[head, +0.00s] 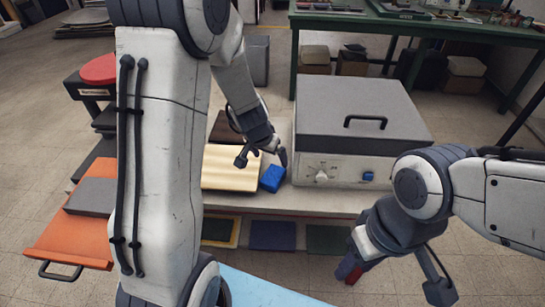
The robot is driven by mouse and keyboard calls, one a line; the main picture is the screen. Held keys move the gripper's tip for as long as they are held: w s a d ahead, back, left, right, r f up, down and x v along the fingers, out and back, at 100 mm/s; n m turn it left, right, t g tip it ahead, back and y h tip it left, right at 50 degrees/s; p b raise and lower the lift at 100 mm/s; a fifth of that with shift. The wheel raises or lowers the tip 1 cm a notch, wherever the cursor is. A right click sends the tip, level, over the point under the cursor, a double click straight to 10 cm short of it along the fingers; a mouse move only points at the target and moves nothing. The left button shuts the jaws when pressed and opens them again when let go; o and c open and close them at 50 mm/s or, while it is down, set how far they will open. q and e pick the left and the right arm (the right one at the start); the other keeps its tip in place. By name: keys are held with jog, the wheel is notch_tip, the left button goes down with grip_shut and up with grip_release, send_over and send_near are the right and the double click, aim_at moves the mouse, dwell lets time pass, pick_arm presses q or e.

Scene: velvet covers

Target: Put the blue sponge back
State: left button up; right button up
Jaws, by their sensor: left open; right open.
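A small blue block, which looks like the blue sponge (272,178), lies on the grey bench top (330,201). It sits between a cream ridged board (228,170) and a grey machine with a lid (358,125). My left gripper (262,157) is open and just above and behind the sponge, with one finger over the board and the other near the machine's left side. I cannot tell whether a finger touches the sponge. My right gripper (393,281) is open, low in front of the bench at right; its fingers are partly hard to make out.
An orange tray (68,233) with a grey slab (91,196) stands at left, near a red round lid (99,69). Blue and dark panels (272,236) show below the bench top. A green table (440,27) with boxes beneath is at the back.

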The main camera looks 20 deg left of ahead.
pick_arm(q)
jog(key=p+v, duration=0.3)
jog(key=v, duration=0.4)
jog(key=s+d+r+m+g+h, duration=0.2)
jog(key=s+d+r+m, duration=0.25)
jog(key=s+d, duration=0.8)
jog(key=s+d+r+m+g, duration=0.1)
jog(key=s+d, duration=0.1)
jog(key=s, duration=0.4)
jog(key=s+d+r+g+y, duration=0.1)
jog(key=s, duration=0.5)
jog(key=shift+d+r+m+g+b, duration=0.3)
jog(key=shift+d+r+m, duration=0.05)
